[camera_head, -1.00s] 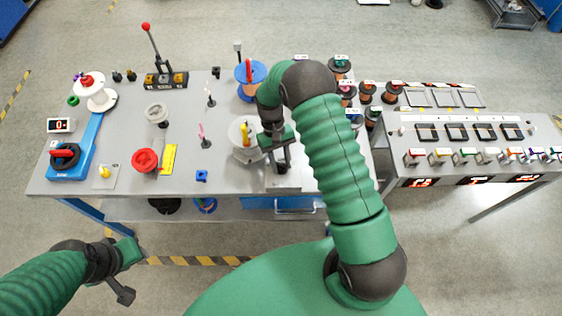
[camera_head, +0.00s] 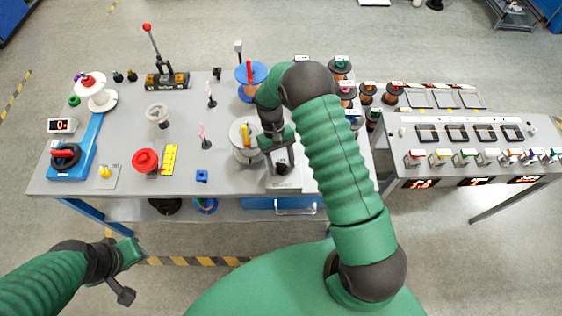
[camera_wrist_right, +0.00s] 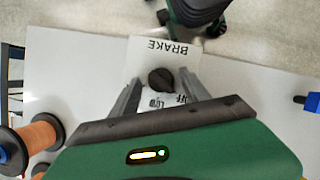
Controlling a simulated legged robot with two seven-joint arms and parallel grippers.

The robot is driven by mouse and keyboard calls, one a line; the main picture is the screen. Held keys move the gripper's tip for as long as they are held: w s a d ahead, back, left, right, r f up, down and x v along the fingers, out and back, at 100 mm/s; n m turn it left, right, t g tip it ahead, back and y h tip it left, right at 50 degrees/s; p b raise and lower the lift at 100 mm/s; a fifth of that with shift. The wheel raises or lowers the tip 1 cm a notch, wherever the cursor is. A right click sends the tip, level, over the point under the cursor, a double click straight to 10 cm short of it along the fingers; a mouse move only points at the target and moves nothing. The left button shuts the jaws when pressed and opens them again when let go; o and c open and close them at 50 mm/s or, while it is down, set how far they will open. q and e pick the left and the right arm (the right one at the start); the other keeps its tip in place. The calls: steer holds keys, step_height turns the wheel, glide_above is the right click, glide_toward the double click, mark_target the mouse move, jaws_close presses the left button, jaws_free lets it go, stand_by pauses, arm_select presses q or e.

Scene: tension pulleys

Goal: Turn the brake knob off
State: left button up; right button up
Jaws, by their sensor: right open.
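The brake knob (camera_wrist_right: 161,80) is a dark, teardrop-shaped knob on a pale plate marked BRAKE (camera_wrist_right: 150,50), with LOW and OFF lettering partly hidden near the gripper. In the head view the dark knob (camera_head: 281,169) shows near the front edge of the grey table. My right gripper (camera_wrist_right: 159,84) is open, with one finger on each side of the knob and visible gaps between; it also shows in the head view (camera_head: 281,155). Nothing is held in it. My left gripper (camera_head: 131,272) hangs in front of the table, far from the knob; its jaw opening is unclear.
A white spool with a yellow handle (camera_head: 243,138) stands just left of the right gripper. A blue spool (camera_head: 251,76) stands behind it. Copper spools (camera_wrist_right: 36,135) lie at the left of the wrist view.

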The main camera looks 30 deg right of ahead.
steer(key=b+v, duration=0.1)
steer(key=v, duration=1.5)
steer(key=shift+w+r, duration=0.25)
steer(key=shift+r, duration=0.1)
